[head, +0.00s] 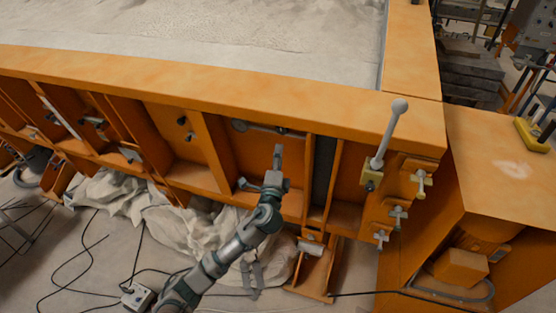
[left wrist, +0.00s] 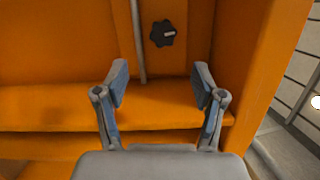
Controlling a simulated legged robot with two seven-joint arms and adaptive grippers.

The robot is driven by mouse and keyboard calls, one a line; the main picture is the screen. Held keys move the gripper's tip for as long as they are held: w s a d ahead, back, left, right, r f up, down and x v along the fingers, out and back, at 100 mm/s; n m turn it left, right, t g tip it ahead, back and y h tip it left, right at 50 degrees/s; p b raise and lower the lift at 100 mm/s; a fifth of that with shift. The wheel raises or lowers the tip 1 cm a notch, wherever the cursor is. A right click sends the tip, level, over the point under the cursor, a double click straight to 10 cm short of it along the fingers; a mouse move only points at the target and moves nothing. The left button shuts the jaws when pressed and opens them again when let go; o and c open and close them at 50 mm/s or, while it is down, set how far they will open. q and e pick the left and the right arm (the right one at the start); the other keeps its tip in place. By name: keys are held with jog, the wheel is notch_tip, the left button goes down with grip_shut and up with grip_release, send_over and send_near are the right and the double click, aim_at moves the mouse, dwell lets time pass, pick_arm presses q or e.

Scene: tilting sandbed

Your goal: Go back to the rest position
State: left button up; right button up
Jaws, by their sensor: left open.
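My left gripper (head: 262,168) is in front of the orange side wall of the sandbed (head: 200,72) in the head view, below its top rim. Its fingers are spread apart with nothing between them. In the left wrist view the left gripper (left wrist: 160,84) is also open and empty, facing orange panels and a ledge. A black knob (left wrist: 163,33) and a thin grey rod (left wrist: 138,40) show beyond the fingertips. I cannot tell how far off they are. My right gripper is not in view.
A lever with a pale ball end (head: 399,106) rises at the sandbed's right corner, above several clamp screws (head: 398,216). An orange housing (head: 500,160) stands at right. Crumpled pale sheeting (head: 180,218), black cables and a small switch box (head: 138,296) lie on the floor.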

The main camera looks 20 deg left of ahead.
pick_arm(q)
jog(key=shift+s+d+f, duration=0.1)
jog(key=shift+s+f, duration=0.05)
jog(key=shift+s, duration=0.35)
